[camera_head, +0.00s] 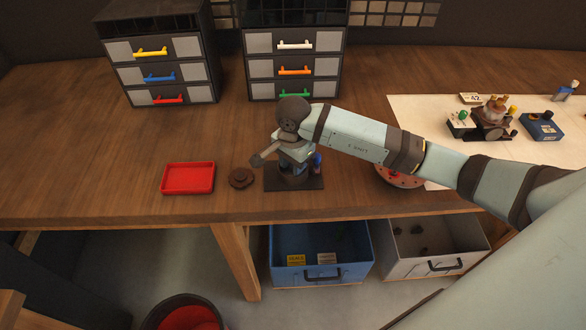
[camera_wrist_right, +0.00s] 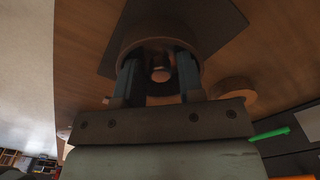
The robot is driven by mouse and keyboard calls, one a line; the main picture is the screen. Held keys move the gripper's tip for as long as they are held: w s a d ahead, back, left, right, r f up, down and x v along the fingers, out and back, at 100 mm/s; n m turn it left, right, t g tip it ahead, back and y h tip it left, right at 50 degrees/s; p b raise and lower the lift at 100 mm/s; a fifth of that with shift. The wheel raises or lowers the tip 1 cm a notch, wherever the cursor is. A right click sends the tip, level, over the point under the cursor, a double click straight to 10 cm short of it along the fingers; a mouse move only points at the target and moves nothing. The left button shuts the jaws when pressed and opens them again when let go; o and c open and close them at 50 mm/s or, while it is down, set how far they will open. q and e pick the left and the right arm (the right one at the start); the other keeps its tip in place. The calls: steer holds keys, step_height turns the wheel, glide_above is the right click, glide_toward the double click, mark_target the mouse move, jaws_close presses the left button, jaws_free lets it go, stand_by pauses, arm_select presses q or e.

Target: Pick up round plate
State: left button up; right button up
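A small dark brown round plate (camera_head: 241,177) lies flat on the wooden table, right of the red tray. What looks like the same disc shows beside my right gripper in the wrist view (camera_wrist_right: 234,93). My right gripper (camera_head: 294,172) points down over a dark square base (camera_head: 315,183). In the wrist view its two fingers (camera_wrist_right: 159,72) are apart, at a hollow round part (camera_wrist_right: 137,45) on that base, with a small knob between them. Whether they touch the part is unclear. Another round red disc (camera_head: 400,178) is partly hidden behind my right arm. My left gripper is not in view.
A red tray (camera_head: 188,178) lies at the left. Two drawer cabinets (camera_head: 160,72) (camera_head: 294,68) stand at the back. A pale mat (camera_head: 420,112) with small parts lies at the right. A blue bin (camera_head: 320,270) and a grey bin (camera_head: 432,266) sit below the front edge.

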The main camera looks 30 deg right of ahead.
jaws_close()
